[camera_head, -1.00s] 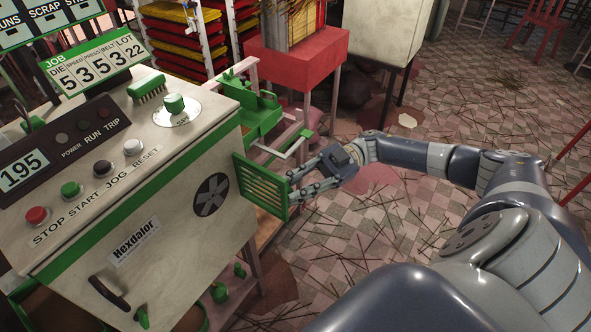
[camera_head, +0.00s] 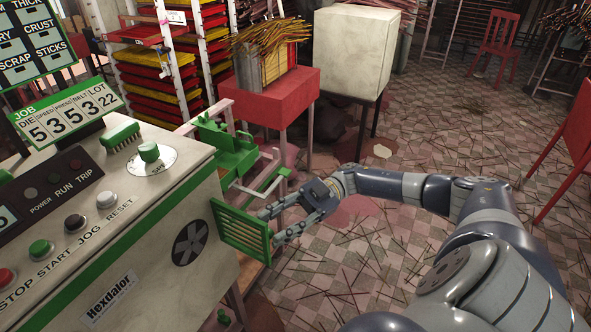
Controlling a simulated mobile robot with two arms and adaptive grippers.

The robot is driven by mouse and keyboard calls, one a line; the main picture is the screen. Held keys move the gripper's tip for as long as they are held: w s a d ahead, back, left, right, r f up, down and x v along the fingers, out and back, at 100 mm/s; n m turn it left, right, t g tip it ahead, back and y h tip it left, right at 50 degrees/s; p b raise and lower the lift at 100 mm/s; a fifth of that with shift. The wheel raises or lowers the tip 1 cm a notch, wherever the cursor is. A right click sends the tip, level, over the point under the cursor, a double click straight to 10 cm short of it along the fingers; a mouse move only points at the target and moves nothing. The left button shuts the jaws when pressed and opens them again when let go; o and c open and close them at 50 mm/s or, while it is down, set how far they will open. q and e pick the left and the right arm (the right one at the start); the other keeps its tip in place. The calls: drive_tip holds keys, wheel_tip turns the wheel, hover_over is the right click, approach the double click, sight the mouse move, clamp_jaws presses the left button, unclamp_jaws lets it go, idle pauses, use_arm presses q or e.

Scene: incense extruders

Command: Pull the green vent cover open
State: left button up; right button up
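The green vent cover (camera_head: 243,230) is a slatted panel with a green frame. It stands out from the right side of the cream machine (camera_head: 160,215), swung away from the round black fan opening (camera_head: 190,242) on the machine's front. My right gripper (camera_head: 268,226) is at the cover's free right edge, with its fingers pointing left toward it. The two fingers look spread apart, one higher than the other. I cannot tell whether they touch the cover. My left gripper is not in view.
Green machine parts (camera_head: 228,150) and a pale rail stand just behind the cover. A red stand (camera_head: 283,97) with incense sticks and a cream box (camera_head: 352,50) on dark legs are farther back. The tiled floor (camera_head: 350,270) to the right is open, strewn with sticks.

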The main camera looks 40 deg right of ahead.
drive_tip(key=d, duration=1)
drive_tip(key=shift+s+d, duration=0.25)
drive_tip(key=shift+s, duration=0.1)
